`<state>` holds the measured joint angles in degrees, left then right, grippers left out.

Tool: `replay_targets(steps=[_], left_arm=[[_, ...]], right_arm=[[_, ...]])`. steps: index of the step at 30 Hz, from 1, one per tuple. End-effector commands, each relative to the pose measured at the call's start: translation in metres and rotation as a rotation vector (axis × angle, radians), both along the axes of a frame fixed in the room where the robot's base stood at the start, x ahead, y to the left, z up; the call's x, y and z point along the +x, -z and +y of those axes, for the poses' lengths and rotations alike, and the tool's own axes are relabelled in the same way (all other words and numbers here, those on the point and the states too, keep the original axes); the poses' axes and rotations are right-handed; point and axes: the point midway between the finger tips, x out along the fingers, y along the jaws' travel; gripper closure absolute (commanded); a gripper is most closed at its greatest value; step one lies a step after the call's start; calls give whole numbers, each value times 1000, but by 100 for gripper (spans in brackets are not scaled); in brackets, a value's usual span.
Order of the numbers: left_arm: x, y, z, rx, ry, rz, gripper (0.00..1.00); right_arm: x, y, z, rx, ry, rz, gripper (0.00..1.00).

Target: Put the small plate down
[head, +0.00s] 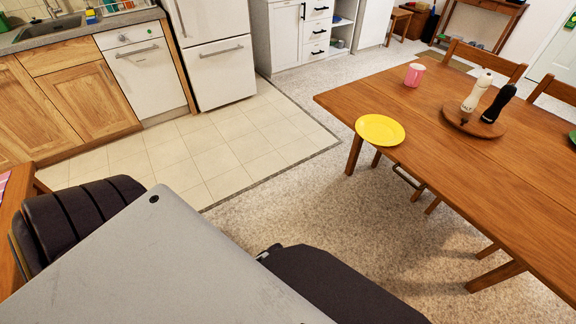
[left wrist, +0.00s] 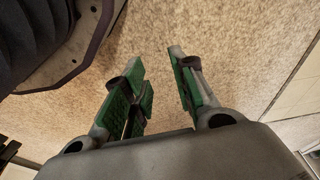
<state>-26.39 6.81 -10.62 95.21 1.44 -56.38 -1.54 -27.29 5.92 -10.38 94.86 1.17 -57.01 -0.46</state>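A round yellow plate (head: 380,130) lies flat at the near left edge of the wooden table (head: 465,165). Its front rim appears to reach the table edge, and I cannot tell whether it overhangs. In the left wrist view my left gripper (left wrist: 154,58) is open, with nothing between its green-padded fingers and speckled carpet behind them. It is not seen in the head view and is away from the plate. My right gripper is not in view.
A pink mug (head: 414,75) stands behind the plate. A round wooden board (head: 455,122) to its right holds a white salt mill (head: 476,92) and a black mill (head: 498,104). Chairs stand at the far side. The table's near right part is bare. Carpet (head: 300,200) lies open before the table.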

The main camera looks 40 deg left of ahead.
Motion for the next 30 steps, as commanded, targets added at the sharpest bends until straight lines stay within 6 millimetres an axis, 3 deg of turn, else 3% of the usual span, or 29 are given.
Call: replay_targets(steps=[3,11,17,19,23,30], left_arm=[[-11,5,-4,-8,-27,25,73],[-12,5,-4,-8,-30,28,74],[-11,5,-4,-8,-29,27,100],[-8,4,-4,-8,-28,23,100],[6,-1,1,0,-24,3,100],[54,-20,52,86,14,-69,100]], right_arm=[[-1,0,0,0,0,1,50],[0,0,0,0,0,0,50],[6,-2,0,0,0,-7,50],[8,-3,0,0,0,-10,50],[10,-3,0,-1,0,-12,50],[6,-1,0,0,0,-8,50]])
